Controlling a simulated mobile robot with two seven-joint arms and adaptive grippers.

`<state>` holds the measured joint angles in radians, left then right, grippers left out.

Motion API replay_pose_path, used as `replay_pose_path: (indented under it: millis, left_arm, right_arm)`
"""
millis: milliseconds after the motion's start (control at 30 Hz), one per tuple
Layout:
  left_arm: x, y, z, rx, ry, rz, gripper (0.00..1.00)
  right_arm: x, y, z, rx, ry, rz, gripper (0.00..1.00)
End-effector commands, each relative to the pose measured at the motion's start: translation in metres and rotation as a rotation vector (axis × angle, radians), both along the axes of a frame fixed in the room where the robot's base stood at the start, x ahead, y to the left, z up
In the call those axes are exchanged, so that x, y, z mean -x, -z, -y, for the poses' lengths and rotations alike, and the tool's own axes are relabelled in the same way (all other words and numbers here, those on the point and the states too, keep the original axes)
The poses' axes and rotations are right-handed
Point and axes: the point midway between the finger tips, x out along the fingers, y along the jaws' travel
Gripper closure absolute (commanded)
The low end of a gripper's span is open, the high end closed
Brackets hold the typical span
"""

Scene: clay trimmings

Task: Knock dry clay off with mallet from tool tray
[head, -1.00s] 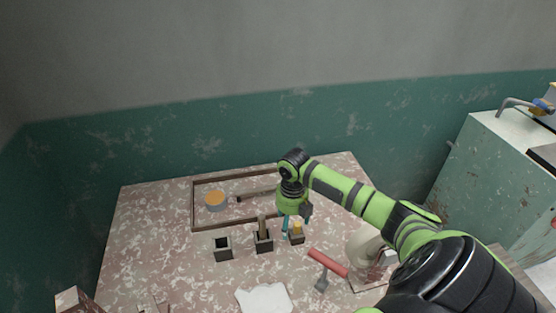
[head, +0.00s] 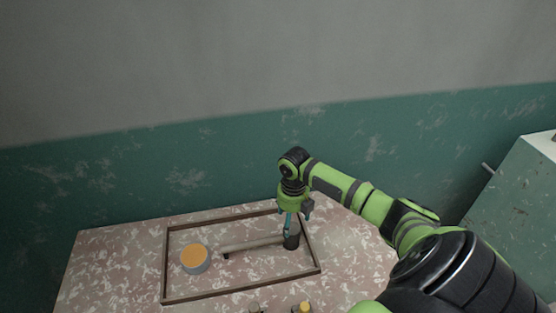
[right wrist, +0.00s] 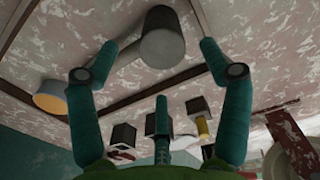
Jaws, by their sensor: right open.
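The mallet lies in the wooden-rimmed tool tray (head: 165,262). It has a pale wooden handle (head: 250,246) pointing left and a dark cylindrical head (head: 291,242) at the tray's right part. My right gripper (head: 296,218) points down just above the mallet head, fingers open. In the right wrist view the grey mallet head (right wrist: 162,40) shows between and beyond the spread fingertips of the right gripper (right wrist: 161,52); no grip on it shows. The dry clay cannot be made out clearly. My left gripper is out of view.
A round grey pot with an orange top (head: 194,259) sits in the tray's left part. Small dark square holders (right wrist: 158,122) stand in front of the tray, one with a yellow item (right wrist: 203,128). A red-handled tool (right wrist: 276,108) lies beyond. A pale green cabinet (head: 515,205) stands at right.

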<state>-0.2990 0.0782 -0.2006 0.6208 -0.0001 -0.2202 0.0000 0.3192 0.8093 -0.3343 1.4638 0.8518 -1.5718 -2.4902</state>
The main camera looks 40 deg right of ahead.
Motion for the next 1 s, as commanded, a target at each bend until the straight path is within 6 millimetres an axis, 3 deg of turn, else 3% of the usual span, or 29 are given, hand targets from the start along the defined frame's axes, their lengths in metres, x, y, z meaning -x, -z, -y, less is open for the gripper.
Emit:
replay_pose_path:
  millis: [333, 633, 667, 833, 1000]
  left_arm:
    - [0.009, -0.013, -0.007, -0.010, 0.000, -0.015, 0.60]
    - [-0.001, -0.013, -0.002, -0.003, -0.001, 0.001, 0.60]
    - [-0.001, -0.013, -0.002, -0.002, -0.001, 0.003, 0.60]
    - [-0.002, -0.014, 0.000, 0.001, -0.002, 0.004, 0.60]
    - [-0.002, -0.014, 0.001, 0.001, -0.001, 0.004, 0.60]
  right_arm:
    - [0.003, 0.046, 0.001, -0.001, 0.002, -0.002, 0.21]
    - [0.002, 0.052, 0.002, 0.002, 0.000, 0.001, 0.21]
    - [0.002, 0.052, 0.002, 0.002, 0.000, 0.001, 0.29]
    - [0.002, 0.052, 0.002, 0.001, 0.000, 0.000, 0.97]
    - [0.002, 0.052, 0.002, 0.001, 0.001, 0.002, 0.97]
